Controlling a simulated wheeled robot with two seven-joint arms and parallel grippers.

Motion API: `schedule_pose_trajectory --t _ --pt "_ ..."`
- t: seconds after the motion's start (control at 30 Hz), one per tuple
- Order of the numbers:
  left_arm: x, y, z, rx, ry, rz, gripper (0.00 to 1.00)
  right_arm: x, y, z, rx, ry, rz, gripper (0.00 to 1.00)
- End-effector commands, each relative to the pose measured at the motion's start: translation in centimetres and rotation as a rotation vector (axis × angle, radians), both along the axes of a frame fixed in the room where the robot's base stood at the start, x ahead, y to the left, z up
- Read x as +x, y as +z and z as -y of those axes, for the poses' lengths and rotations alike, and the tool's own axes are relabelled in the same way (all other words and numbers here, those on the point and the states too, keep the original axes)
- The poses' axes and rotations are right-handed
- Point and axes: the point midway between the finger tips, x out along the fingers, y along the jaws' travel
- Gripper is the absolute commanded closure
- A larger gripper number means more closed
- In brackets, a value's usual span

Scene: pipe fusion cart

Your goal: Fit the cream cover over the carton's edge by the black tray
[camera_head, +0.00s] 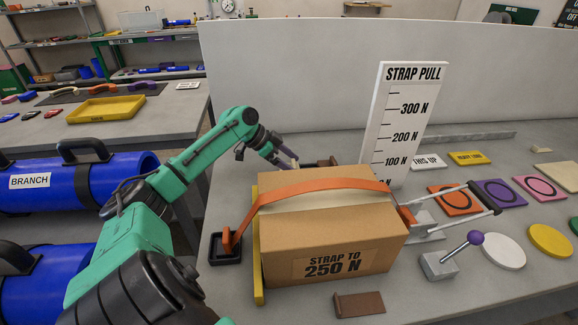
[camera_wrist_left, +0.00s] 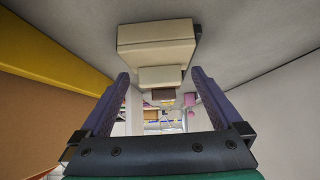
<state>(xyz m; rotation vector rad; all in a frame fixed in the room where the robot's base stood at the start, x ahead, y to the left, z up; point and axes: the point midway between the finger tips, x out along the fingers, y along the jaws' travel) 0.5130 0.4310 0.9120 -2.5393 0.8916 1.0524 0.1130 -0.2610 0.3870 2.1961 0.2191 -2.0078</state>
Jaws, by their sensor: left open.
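The carton (camera_head: 330,235) stands on the bench with an orange strap (camera_head: 330,188) arched over its top. The black tray (camera_head: 226,250) sits left of the carton, by the strap's left end. A yellow strip (camera_head: 257,245) stands along the carton's left side. My left gripper (camera_head: 287,162) is open behind the carton, partly hidden in the head view. In the left wrist view its two purple fingers (camera_wrist_left: 160,74) are apart, with a cream stepped piece (camera_wrist_left: 157,45), likely the cream cover, ahead of and between the tips. I cannot tell whether they touch. My right gripper is out of view.
A white STRAP PULL scale (camera_head: 402,125) stands behind the carton. A clamp with silver bars (camera_head: 455,207) and a purple-knobbed lever (camera_head: 455,255) are on its right. A brown bracket (camera_head: 359,304) lies in front. Coloured discs and tiles lie at the right.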

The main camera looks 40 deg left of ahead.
Motion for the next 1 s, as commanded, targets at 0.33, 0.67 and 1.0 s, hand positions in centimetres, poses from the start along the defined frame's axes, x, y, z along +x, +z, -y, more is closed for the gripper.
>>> schedule_pose_trajectory --t 0.33,0.67,1.0 --pt "0.2 -0.3 0.1 0.002 0.000 0.000 0.42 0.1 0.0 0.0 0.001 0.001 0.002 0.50" --pt "0.2 -0.1 0.1 0.002 0.000 0.002 0.67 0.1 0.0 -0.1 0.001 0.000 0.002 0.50" --pt "0.3 5.8 0.1 0.005 0.000 0.010 0.67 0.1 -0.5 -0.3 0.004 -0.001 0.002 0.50"
